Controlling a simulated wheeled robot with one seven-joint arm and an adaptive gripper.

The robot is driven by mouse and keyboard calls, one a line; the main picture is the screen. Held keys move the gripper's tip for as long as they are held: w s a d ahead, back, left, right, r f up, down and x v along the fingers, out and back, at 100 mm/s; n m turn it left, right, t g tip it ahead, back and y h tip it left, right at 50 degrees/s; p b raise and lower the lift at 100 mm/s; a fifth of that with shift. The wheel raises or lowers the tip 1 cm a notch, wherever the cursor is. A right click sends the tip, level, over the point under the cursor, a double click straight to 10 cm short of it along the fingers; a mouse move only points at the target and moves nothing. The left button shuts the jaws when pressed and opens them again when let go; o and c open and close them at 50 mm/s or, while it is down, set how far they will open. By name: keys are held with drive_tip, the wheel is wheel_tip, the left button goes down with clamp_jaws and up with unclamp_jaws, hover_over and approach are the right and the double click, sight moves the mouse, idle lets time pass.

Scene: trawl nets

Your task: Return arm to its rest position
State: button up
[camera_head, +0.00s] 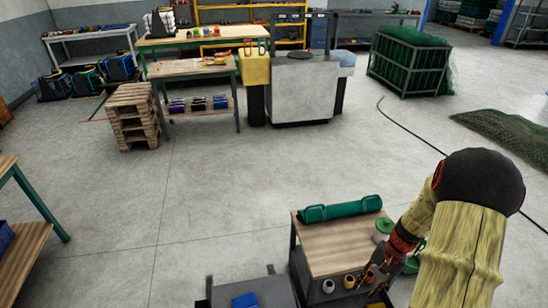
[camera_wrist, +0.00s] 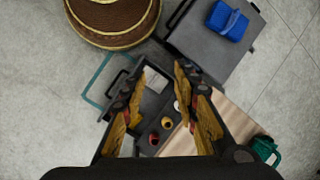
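My arm, in a yellow sleeve with a black joint, reaches down at the right of the head view. My gripper (camera_head: 372,276) hangs by the front right of a small wood-topped cart (camera_head: 335,246), partly hidden by the arm. In the wrist view my gripper (camera_wrist: 156,78) has its two fingers spread apart with nothing between the tips. Below them show a red spool (camera_wrist: 153,139) and a yellow spool (camera_wrist: 167,123). In the head view a white spool (camera_head: 328,286) and the yellow spool (camera_head: 349,281) stand at the cart's front edge.
A blue item (camera_head: 245,300) lies on a grey surface left of the cart. Pallets (camera_head: 133,117) and benches stand farther back. The floor between is clear.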

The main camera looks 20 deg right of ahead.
drive_tip(key=s+a+r+n+t+h, duration=0.1)
drive_tip(key=a+r+n+t, duration=0.1)
drive_tip(key=a+r, duration=0.6)
drive_tip(key=s+a+r+n+t+h, duration=0.1)
drive_tip(key=s+a+r+n+t, duration=0.1)
drive_tip(key=a+r+n, duration=0.3)
drive_tip(key=s+a+r+n+t+h, duration=0.1)
drive_tip(key=a+r+n, duration=0.3)
drive_tip(key=a+r, duration=0.8)
wheel_tip(320, 180, up, 9)
drive_tip(key=shift+s+a+r+t+h, duration=0.15)
drive_tip(key=shift+s+a+t+h, duration=0.05)
drive_tip(key=shift+s+t+h, duration=0.25)
drive_tip(key=shift+d, duration=0.1)
